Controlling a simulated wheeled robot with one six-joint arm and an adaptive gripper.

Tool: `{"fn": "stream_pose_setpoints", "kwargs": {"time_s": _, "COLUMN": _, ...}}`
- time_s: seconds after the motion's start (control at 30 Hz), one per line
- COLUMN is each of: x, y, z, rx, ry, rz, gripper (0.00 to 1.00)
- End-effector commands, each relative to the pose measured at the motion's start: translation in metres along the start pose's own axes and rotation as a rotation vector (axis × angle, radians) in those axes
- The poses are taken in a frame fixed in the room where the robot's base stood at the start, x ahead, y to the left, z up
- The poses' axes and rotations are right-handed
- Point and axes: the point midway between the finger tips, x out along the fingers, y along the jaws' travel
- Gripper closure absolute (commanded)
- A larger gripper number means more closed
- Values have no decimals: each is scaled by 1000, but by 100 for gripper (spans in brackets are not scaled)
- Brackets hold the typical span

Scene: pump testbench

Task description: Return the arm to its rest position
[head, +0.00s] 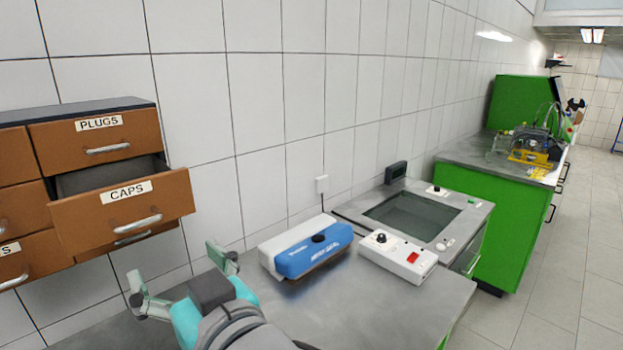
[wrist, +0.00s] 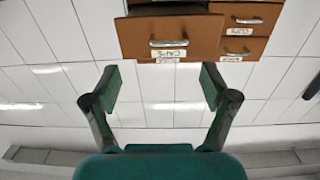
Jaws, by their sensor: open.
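My gripper (head: 184,281) is at the lower left of the head view, above the metal worktop (head: 395,308). Its two fingers are spread apart with nothing between them. In the wrist view my gripper (wrist: 158,88) also shows open and empty, with the brown drawer cabinet beyond its fingertips. In the head view the CAPS drawer (head: 90,212) is pulled out and the PLUGS drawer (head: 60,142) above it is shut. The gripper is below and to the right of the CAPS drawer, apart from it.
A blue and white device (head: 312,256) sits on the worktop to the right of my gripper. A white control box (head: 397,262) and a recessed basin (head: 412,217) lie further right. A green bench (head: 483,210) with equipment stands behind. The tiled wall runs along the left.

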Motion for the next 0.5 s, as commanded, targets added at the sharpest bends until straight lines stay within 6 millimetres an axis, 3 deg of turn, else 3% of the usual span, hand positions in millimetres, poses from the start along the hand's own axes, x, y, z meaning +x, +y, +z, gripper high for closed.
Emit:
{"fn": "stream_pose_setpoints", "kwargs": {"time_s": 0.27, "x": -17, "y": 50, "z": 89, "rx": 42, "ry": -38, "rz": 113, "gripper": 15}}
{"fn": "stream_pose_setpoints", "kwargs": {"time_s": 0.5, "x": -52, "y": 89, "z": 166, "rx": 71, "ry": -62, "rz": 223, "gripper": 15}}
